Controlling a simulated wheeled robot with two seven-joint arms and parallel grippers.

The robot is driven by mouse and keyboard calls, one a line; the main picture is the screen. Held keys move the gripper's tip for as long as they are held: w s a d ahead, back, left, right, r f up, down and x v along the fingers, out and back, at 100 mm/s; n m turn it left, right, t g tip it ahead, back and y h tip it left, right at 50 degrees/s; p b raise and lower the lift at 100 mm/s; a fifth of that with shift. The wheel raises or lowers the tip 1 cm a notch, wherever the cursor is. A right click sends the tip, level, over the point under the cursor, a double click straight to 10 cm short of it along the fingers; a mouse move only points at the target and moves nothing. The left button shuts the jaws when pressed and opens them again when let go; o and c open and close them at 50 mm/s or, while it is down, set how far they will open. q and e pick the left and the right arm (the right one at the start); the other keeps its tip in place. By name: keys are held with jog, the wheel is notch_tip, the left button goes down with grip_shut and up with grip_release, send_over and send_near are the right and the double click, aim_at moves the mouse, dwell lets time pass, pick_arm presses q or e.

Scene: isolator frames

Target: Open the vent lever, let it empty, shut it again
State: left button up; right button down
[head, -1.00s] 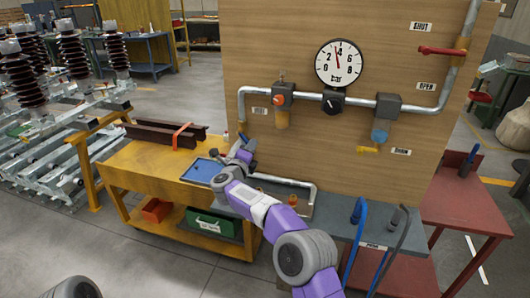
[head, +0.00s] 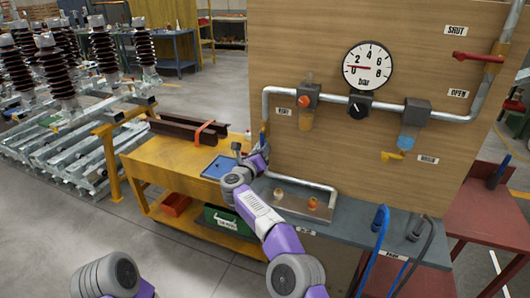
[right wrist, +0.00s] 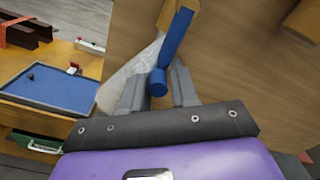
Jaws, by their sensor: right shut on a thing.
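The vent lever (right wrist: 173,50) is a blue bar with a round end, tilted in the right wrist view. My right gripper (right wrist: 160,90) has its grey fingers on either side of the round end and is shut on it. In the head view the right gripper (head: 256,156) is at the left end of the pipe, below the small label (head: 284,112); it largely hides the lever there. The pressure gauge (head: 368,66) has its red needle pointing left, between 0 and 2. In the head view my left arm shows at the bottom left, without its gripper.
A yellow cart (head: 150,170) with a blue tray (head: 219,166) stands left of the wooden panel (head: 290,45). A red lever (head: 474,57) is at upper right between SHUT and OPEN labels. A grey shelf (head: 345,217) with hoses lies below the panel.

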jog(key=shift+a+r, duration=0.35)
jog(key=shift+a, duration=0.05)
jog(key=c, duration=1.3)
grip_release()
jog(key=shift+o, duration=1.2)
jog(key=shift+w+a+f, duration=0.1)
jog(key=shift+w, duration=0.05)
jog(key=shift+f, duration=0.1)
jog(key=b+v, duration=0.2)
jog(key=v, duration=0.5)
jog(key=shift+s, duration=0.3)
